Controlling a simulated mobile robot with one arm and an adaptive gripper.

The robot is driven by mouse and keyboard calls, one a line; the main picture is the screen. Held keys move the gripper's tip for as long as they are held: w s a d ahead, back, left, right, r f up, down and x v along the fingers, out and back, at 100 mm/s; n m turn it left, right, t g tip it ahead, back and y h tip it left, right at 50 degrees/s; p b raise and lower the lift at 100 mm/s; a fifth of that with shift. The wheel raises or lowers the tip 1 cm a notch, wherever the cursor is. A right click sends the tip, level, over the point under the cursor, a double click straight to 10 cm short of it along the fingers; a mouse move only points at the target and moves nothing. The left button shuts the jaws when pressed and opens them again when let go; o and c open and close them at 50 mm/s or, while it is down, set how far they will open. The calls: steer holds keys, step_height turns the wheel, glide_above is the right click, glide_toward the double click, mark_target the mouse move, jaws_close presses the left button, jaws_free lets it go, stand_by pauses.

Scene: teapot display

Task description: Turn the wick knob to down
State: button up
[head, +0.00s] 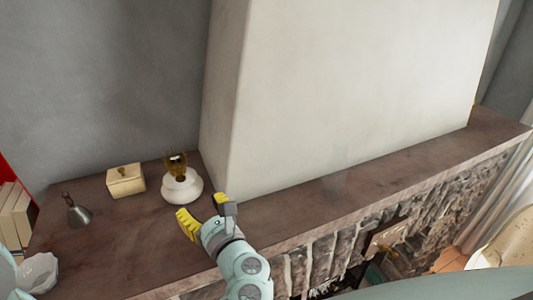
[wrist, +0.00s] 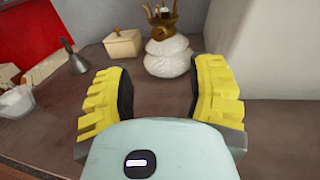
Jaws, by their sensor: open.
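An oil lamp with a round white base (head: 182,188) and a brass burner (head: 176,164) stands on the brown mantel shelf. In the wrist view, its white base (wrist: 167,58) and brass burner (wrist: 163,20) are at the top centre, with the burner's top at the frame edge. The wick knob is too small to make out surely. My gripper (head: 202,206) has yellow padded fingers spread wide apart and empty. It is in front of the lamp, on the near side, not touching it. In the wrist view the lamp shows beyond and between the fingers.
A cream lidded box (head: 126,181) stands left of the lamp. A grey metal cone-shaped snuffer (head: 78,213) is further left, near a white bowl (head: 38,271) and books (head: 14,218). The pale chimney wall (head: 350,90) rises right behind the lamp. The shelf (head: 330,186) to the right is clear.

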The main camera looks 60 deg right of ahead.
mark_target(182, 179)
steer(key=p+x, duration=0.3)
steer(key=x, duration=0.3)
steer(key=shift+w+r, duration=0.1)
steer(key=shift+w, duration=0.25)
steer(key=shift+p+x, duration=0.9)
steer(key=shift+x, duration=1.7)
steer(key=shift+d, duration=0.15)
steer(key=shift+s, duration=0.1)
jaws_close()
